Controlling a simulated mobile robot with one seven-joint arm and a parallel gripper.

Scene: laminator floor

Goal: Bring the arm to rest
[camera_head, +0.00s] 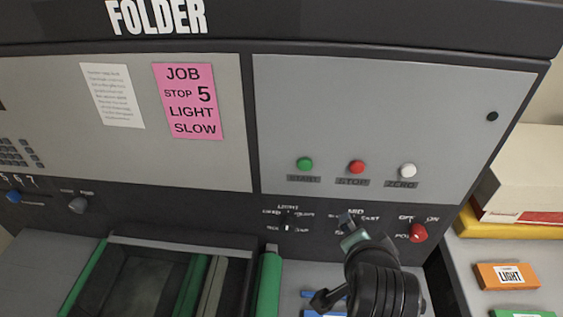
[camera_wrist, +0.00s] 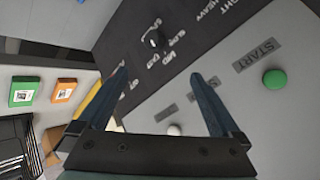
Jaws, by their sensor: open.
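My gripper (camera_head: 350,232) is in front of the folder's lower control strip, over the dial marked MID and FAST, and partly hides it. In the wrist view, my gripper (camera_wrist: 158,75) has its two fingers spread apart with nothing between them. A black knob (camera_wrist: 152,40) shows beyond the fingertips. I cannot tell whether the fingers touch the panel. My arm (camera_head: 380,280) comes up from the bottom of the head view.
The panel carries green START (camera_head: 305,163), red STOP (camera_head: 356,167) and white ZERO (camera_head: 407,170) buttons. A red power knob (camera_head: 417,232) is right of my gripper. A pink job card (camera_head: 189,101) reads stop 5, light, slow. An orange LIGHT box (camera_head: 507,276) lies at right.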

